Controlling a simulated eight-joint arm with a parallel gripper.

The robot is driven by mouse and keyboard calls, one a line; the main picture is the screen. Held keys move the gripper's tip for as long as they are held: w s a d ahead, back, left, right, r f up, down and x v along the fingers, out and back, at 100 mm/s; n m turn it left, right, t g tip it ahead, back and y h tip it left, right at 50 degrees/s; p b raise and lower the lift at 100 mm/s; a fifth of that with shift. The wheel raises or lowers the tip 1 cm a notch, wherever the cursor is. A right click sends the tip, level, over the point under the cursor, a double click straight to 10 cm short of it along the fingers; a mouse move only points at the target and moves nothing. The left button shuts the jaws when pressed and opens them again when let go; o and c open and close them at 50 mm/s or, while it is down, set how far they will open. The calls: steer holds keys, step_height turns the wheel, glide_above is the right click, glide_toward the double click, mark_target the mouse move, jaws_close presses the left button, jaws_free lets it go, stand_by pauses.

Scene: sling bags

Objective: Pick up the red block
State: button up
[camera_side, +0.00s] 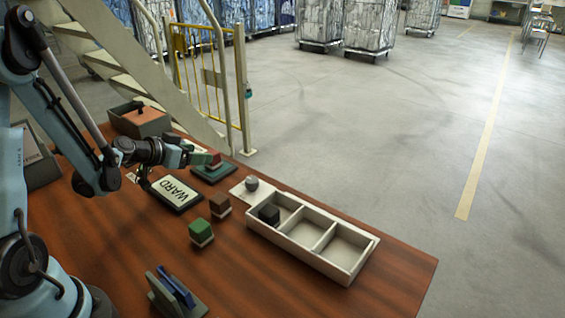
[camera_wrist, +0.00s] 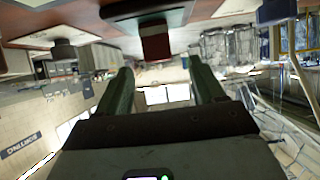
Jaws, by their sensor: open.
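The red block (camera_side: 215,160) sits on a dark green tray (camera_side: 214,174) near the table's far edge. My gripper (camera_side: 202,158) is just left of it in the side view, open, and partly covers the block. In the wrist view, which looks upside down, the red block (camera_wrist: 157,44) shows at the top centre. It lies in line with the gap between the two green fingers of my gripper (camera_wrist: 161,75), with nothing held between them. I cannot tell whether the fingers touch the block.
A WARD sign (camera_side: 176,193) lies below my gripper. A white three-compartment tray (camera_side: 355,271) holds a black block (camera_side: 269,213). A blue item (camera_side: 177,285) stands in front.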

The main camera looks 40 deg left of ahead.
steer(key=shift+r+x, duration=0.2)
steer(key=shift+x, duration=2.8)
steer(key=shift+w+d, duration=0.1)
steer(key=shift+w, duration=0.05)
steer(key=shift+c, duration=0.3)
steer(key=c, duration=1.1)
steer(key=shift+r, duration=0.1)
